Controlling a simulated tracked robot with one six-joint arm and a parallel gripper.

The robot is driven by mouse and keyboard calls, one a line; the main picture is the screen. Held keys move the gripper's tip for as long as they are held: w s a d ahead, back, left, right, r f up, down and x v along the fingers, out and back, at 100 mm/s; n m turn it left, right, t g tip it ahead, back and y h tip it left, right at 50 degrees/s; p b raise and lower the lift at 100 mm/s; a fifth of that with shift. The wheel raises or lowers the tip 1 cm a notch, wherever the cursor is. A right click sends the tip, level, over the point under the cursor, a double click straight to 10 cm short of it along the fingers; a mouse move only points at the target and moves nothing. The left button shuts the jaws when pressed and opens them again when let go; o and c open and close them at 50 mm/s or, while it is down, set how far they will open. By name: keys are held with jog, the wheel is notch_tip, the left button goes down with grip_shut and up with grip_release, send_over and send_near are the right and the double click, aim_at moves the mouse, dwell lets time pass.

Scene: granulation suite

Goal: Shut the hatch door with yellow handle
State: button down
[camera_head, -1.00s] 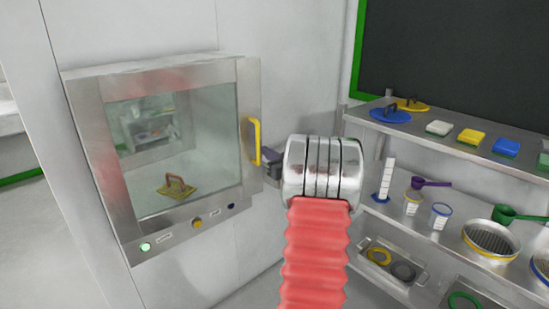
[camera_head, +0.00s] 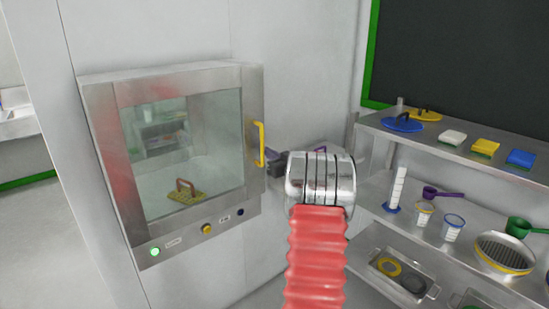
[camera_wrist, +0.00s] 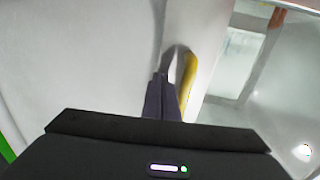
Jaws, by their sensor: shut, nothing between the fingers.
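The hatch door (camera_head: 252,105) is a metal-framed glass panel on the wall hatch at the left. It appears flat or nearly flat against the hatch front; any small gap cannot be made out. Its yellow handle (camera_head: 258,143) is an upright bar on the right edge, also visible in the wrist view (camera_wrist: 189,72). My gripper (camera_head: 270,160) is shut and empty, just right of the handle's lower part. In the wrist view its dark fingers (camera_wrist: 161,80) point up beside the handle, very close to it; contact cannot be told.
A green light (camera_head: 155,252) glows on the hatch's lower panel. A yellow pad with a brown handle (camera_head: 186,191) is seen through the glass. Metal shelves (camera_head: 375,122) with lids, blocks, scoops and sieves stand at the right. Bare wall lies between hatch and shelves.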

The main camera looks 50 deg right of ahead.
jog(key=shift+w+d+r, duration=0.1)
jog(key=shift+w+r, duration=0.1)
jog(key=shift+w, duration=0.3)
jog(key=shift+w+d+r, duration=0.1)
jog(key=shift+w+r, duration=0.1)
jog(key=shift+w, duration=0.3)
jog(key=shift+s+d, duration=0.1)
jog(key=shift+s, duration=0.05)
jog(key=d+v, duration=0.2)
jog(key=v, duration=1.2)
jog(key=shift+s+f, duration=0.4)
jog(key=shift+s, duration=0.15)
